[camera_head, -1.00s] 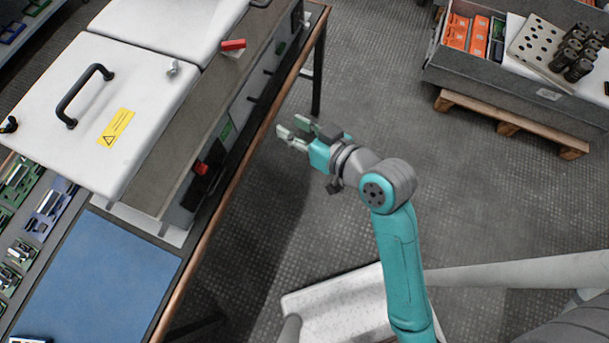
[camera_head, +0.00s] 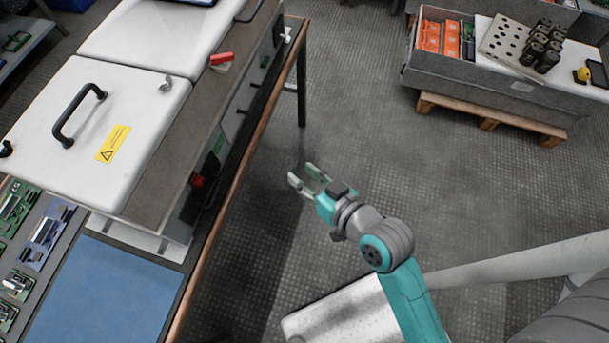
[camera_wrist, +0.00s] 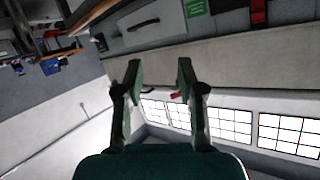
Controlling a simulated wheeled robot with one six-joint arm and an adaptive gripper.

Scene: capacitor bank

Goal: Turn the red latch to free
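A red lever (camera_head: 221,58) sits on a pale plate on the cabinet's top ledge. A smaller red part (camera_head: 197,180) is on the cabinet's front panel, nearer the blue mat. I cannot tell for certain which is the latch. In the wrist view, one red part (camera_wrist: 258,10) is at the top right, on the panel near a green label, and a small red piece (camera_wrist: 177,95) shows between the fingers, beyond them. My gripper (camera_head: 303,174) is open and empty, in the air right of the bench, apart from both red parts. Its two fingers (camera_wrist: 160,65) stand apart in the wrist view.
The white cabinet lid (camera_head: 60,110) has a black handle and a yellow warning label. A blue mat (camera_head: 108,290) and several circuit boards lie on the bench. The bench edge (camera_head: 240,170) runs between gripper and cabinet. A grey crate (camera_head: 480,75) stands on a pallet; floor between is clear.

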